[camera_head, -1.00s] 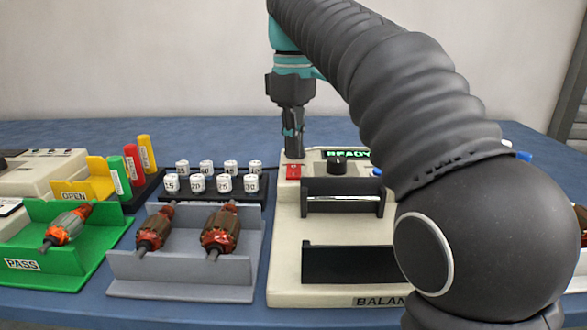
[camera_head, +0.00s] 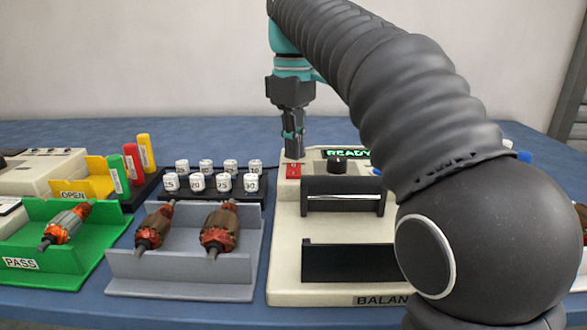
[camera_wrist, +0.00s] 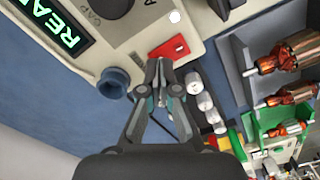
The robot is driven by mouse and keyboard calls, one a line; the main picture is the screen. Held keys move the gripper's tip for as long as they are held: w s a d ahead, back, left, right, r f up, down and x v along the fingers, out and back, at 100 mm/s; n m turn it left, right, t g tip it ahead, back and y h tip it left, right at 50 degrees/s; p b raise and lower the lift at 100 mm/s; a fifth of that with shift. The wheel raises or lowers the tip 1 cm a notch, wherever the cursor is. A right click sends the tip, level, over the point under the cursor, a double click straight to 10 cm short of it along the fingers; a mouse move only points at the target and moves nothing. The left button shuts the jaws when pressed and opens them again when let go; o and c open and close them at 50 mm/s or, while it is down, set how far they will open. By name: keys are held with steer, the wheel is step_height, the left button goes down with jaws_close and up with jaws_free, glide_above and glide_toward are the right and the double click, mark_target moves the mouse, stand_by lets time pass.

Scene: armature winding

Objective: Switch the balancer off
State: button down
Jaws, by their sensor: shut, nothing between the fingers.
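The balancer (camera_head: 284,278) is a cream machine in the middle of the table. Its display (camera_head: 346,153) is lit and reads READY; the lit display also shows in the wrist view (camera_wrist: 68,32). A red switch (camera_head: 293,171) sits at its back left corner, and shows as a red plate in the wrist view (camera_wrist: 172,48). My gripper (camera_head: 294,155) points straight down just behind or over the red switch. In the wrist view my gripper's closed fingertips (camera_wrist: 160,66) lie at the edge of the red plate; I cannot tell whether they touch it. The gripper holds nothing.
A black knob (camera_head: 337,164) stands right of the switch. A black rack (camera_head: 175,193) of white numbered weights is to the left. A grey tray (camera_head: 180,290) with two armatures and a green PASS tray (camera_head: 60,277) stand in front left. My arm hides the balancer's right side.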

mark_target(294, 165)
steer(key=shift+f+b, duration=0.5)
steer(key=shift+f, duration=0.35)
stand_by(0.4)
steer(key=shift+r+p, duration=2.1)
steer(key=shift+r, duration=1.45)
steer(key=shift+s, duration=0.1)
